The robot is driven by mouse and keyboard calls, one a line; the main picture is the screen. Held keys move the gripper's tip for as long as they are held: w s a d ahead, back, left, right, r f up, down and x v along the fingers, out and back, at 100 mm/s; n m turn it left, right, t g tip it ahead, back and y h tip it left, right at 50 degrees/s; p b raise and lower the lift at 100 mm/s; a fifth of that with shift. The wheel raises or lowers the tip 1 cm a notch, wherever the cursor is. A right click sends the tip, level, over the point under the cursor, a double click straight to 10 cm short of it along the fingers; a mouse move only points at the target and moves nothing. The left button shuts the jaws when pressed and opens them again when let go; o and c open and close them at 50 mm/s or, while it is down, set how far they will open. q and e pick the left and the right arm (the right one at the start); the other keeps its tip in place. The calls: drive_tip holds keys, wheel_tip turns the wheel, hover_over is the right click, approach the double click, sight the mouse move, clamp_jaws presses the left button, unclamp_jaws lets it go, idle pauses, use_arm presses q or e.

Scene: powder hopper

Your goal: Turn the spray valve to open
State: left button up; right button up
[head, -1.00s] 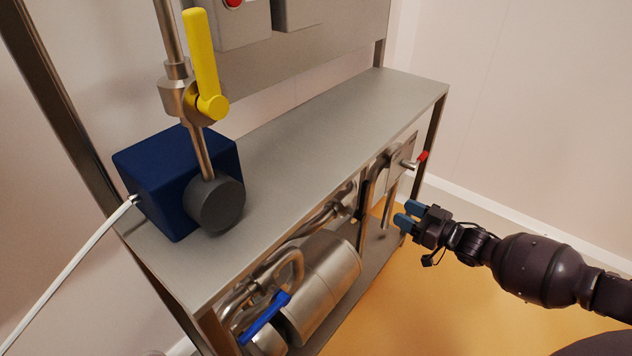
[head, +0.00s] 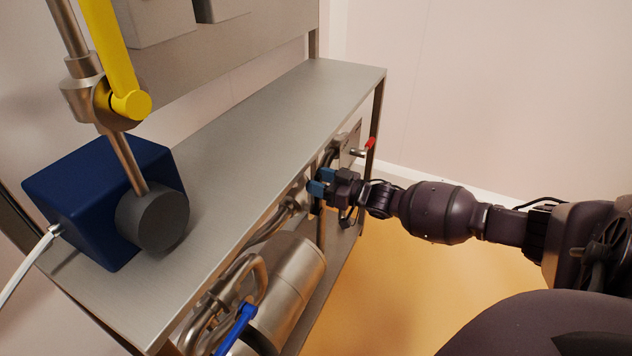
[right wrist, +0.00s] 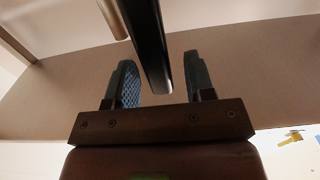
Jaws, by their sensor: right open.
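Three lever valves show in the head view, and I cannot tell by label which is the spray valve. A yellow lever (head: 119,60) stands nearly upright on a pipe above the bench. A blue lever (head: 236,328) lies slanted under the bench. A small red-tipped lever (head: 370,144) sits at the far end. My right gripper (head: 321,181) is open below the bench's front edge, near the pipes. In the right wrist view, a dark bar (right wrist: 150,45) reaches between its two open fingers, with gaps on both sides. My left gripper is not in view.
A steel bench (head: 250,115) carries a dark blue box (head: 85,195) with a grey round knob (head: 153,219). A steel cylinder (head: 290,275) and bent pipes fill the space underneath. The orange floor (head: 390,290) in front is clear.

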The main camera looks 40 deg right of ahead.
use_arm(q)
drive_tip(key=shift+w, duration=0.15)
use_arm(e)
drive_tip(key=shift+w+a, duration=0.1)
drive_tip(key=shift+w, duration=0.1)
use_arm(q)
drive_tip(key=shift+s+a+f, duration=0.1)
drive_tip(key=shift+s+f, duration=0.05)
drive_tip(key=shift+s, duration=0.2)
use_arm(e)
clamp_jaws()
